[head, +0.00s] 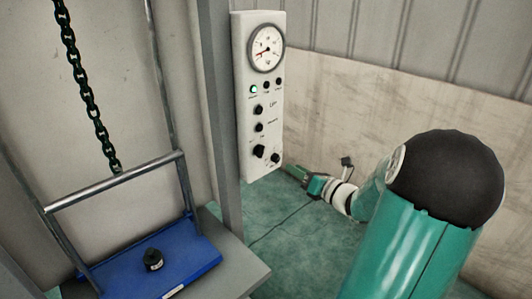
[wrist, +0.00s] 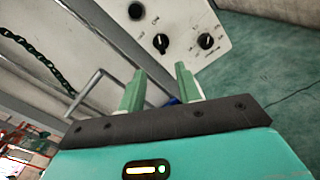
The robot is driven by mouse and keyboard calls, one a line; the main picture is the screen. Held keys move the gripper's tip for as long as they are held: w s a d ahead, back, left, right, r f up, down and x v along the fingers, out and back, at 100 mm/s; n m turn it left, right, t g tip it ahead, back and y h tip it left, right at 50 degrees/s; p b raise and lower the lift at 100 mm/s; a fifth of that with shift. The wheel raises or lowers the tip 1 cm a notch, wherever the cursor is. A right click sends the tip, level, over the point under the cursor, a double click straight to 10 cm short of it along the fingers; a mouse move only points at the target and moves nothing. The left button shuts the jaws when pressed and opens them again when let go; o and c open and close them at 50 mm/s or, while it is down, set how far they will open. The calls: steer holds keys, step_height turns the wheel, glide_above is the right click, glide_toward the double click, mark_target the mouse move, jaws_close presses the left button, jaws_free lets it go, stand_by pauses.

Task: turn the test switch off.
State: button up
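A white control panel (head: 264,100) carries a round gauge, a lit green lamp and several black controls. At its lower end are two black rotary switches, a left one (head: 258,151) and a right one (head: 276,158). They also show in the wrist view, the left one (wrist: 161,43) with its pointer near upright in the picture and the right one (wrist: 206,41) with its pointer slanted. Their labels are too small to read, so I cannot tell which is the test switch. My gripper (wrist: 159,70) is open and empty, its fingers pointing towards the panel's lower end, apart from the switches.
A blue tray (head: 190,262) with a small black weight (head: 153,260) sits at lower left under a metal frame (head: 115,180). A green chain (head: 85,90) hangs above it. A grey post (head: 219,100) stands beside the panel.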

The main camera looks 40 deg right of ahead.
mark_target(264, 151)
steer(key=w, duration=1.3)
steer(key=shift+w+a, duration=0.15)
steer(key=shift+w, duration=0.25)
jaws_close()
